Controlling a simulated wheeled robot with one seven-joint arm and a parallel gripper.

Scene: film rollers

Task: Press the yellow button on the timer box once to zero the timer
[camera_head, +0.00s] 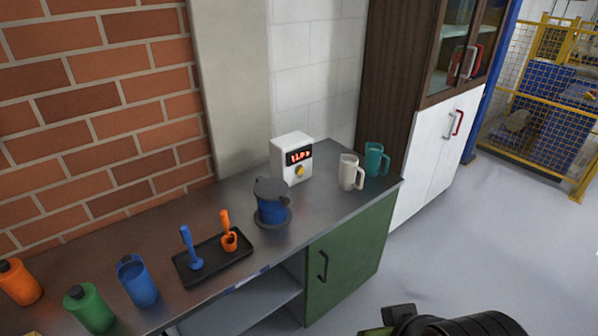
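The timer box (291,158) is a white upright box at the back of the grey counter, near the wall. Its front has a dark display with lit red characters, too small to read surely. The yellow button (299,171) is below the display, facing the room, and nothing covers it. A dark part of my arm's end, seemingly my gripper (398,315), shows at the bottom edge, well below and right of the timer box. It is cut off by the frame, so its fingers cannot be made out.
A blue tank with a dark lid (271,203) stands front left of the timer box. A white mug (349,172) and teal mug (375,160) stand to its right. A black tray (211,262) with blue and orange tools, a blue jug (137,281) and bottles are further left.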

